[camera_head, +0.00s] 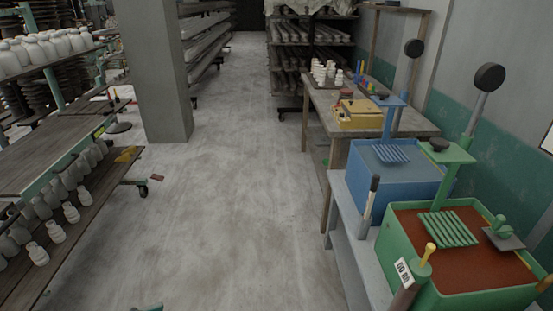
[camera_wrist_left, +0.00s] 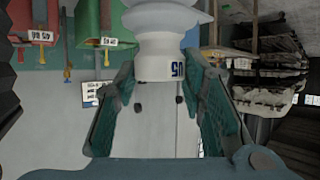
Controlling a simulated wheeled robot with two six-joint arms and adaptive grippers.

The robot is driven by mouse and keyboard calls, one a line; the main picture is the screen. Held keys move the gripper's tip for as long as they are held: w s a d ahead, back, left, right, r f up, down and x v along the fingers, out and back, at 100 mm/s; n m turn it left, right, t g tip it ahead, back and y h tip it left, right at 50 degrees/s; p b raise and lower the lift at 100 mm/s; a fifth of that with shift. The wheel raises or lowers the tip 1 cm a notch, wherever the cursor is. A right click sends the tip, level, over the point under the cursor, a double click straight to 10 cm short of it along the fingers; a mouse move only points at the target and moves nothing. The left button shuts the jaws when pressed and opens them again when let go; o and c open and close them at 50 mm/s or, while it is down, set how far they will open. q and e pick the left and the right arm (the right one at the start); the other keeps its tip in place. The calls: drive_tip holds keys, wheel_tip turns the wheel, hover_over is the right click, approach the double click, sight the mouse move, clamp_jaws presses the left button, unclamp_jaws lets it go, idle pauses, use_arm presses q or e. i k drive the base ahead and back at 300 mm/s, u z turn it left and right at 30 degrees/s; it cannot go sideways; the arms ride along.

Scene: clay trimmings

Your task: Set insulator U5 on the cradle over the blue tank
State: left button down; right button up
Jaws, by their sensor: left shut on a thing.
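Insulator U5 (camera_wrist_left: 168,45) is a white ribbed piece with a dark "U5" mark, upside down in the left wrist view. My left gripper (camera_wrist_left: 166,72) is shut on its collar, one finger on each side. The blue tank (camera_head: 380,182) stands on the bench at right in the head view. Its cradle, a blue slatted rack (camera_head: 391,153), lies over the tank top and looks empty. The held insulator is not visible in the head view; only a small teal piece shows at the bottom edge there. My right gripper is not in view.
A green tank (camera_head: 455,296) with reddish liquid and a green slatted rack stands nearer. A yellow box (camera_head: 360,115) is on the table behind.

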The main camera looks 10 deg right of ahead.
sight(389, 152)
drive_tip(key=i, duration=2.15)
drive_tip(key=z, duration=3)
